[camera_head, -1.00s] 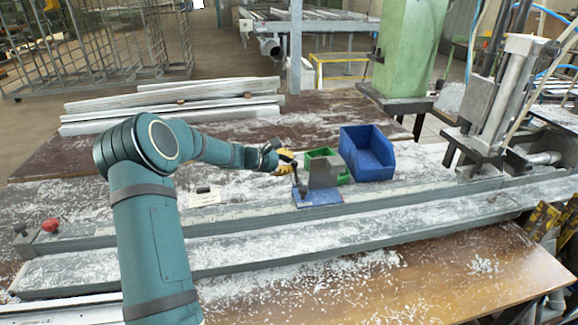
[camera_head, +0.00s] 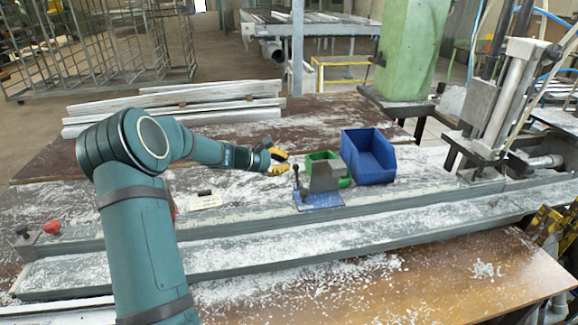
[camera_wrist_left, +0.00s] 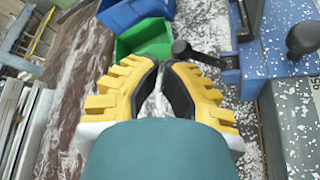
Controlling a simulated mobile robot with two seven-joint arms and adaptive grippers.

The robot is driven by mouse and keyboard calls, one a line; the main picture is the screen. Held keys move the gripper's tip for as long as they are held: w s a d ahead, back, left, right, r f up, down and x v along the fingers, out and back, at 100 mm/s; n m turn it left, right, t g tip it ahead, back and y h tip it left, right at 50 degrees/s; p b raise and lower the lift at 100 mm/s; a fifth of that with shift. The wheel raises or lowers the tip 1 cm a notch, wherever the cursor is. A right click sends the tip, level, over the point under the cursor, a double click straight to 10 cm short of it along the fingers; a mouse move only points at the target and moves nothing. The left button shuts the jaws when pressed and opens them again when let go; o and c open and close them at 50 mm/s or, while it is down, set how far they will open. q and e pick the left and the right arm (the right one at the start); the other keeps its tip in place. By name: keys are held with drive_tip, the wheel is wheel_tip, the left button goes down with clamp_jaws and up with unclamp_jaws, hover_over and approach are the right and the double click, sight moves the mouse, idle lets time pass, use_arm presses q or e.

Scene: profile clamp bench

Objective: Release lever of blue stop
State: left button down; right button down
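The blue stop (camera_head: 322,200) sits on the long grey profile rail, with a grey block on top. Its lever (camera_head: 298,180) stands up at the left side with a dark knob. In the left wrist view the lever's knob (camera_wrist_left: 182,48) lies just beyond and right of my fingertips, apart from them, and its arm runs right to the blue body (camera_wrist_left: 255,60). My left gripper (camera_head: 287,162) has yellow fingers with black pads. It hovers left of the lever. In the wrist view its fingertips (camera_wrist_left: 161,66) nearly meet, with nothing between them. My right gripper is not shown.
A green bin (camera_head: 318,157) and a larger blue bin (camera_head: 368,157) stand behind the stop. A red knob (camera_head: 52,227) is at the rail's left end. A pale label (camera_head: 205,201) lies left of the stop. White profiles (camera_head: 180,104) lie at the back.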

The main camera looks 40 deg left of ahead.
use_arm(q)
drive_tip(key=v, duration=0.8)
drive_tip(key=shift+s+a+f, duration=0.25)
drive_tip(key=shift+s+a, duration=0.05)
drive_tip(key=shift+a, duration=0.05)
